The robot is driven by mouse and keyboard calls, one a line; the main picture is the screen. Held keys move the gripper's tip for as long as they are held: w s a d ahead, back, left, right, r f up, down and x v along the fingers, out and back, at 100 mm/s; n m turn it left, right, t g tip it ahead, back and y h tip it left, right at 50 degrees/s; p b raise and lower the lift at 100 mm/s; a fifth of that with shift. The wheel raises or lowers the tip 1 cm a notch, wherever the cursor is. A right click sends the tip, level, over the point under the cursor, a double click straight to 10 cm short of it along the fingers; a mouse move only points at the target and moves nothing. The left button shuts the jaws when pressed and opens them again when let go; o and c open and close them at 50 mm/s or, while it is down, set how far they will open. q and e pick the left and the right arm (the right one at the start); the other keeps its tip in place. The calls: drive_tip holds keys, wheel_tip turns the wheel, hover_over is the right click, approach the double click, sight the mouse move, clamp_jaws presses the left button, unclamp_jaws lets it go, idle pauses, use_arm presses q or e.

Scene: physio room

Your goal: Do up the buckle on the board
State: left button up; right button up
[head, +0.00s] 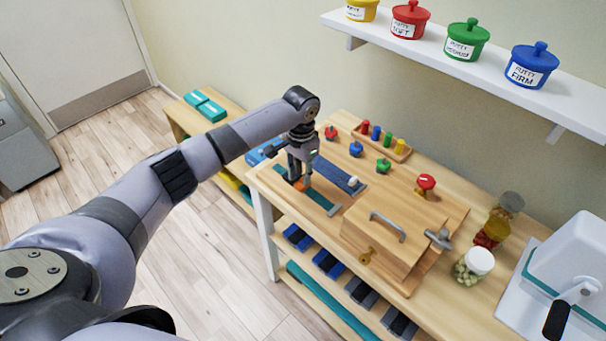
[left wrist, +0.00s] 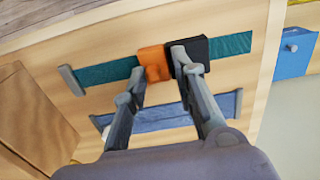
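The buckle is on a teal strap in the left wrist view. Its orange half (left wrist: 153,62) is on the left strap piece (left wrist: 105,76), and its black half (left wrist: 202,50) is on the right strap piece (left wrist: 230,43). The halves sit in line and look touching; I cannot tell whether they are latched. The black half is hidden there.
A blue strap (head: 335,173) lies beside the teal one. A wooden box with a handle (head: 388,226) stands to the right. Small coloured knobs (head: 356,149) stand behind. Jars (head: 473,267) are at the right, and a shelf with putty pots (head: 530,66) hangs above.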

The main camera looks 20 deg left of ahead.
sight(302, 177)
use_arm(q)
drive_tip(key=shift+o, duration=0.6)
drive_tip(key=shift+d, duration=0.1)
wheel_tip(302, 177, up, 12)
idle(0.5)
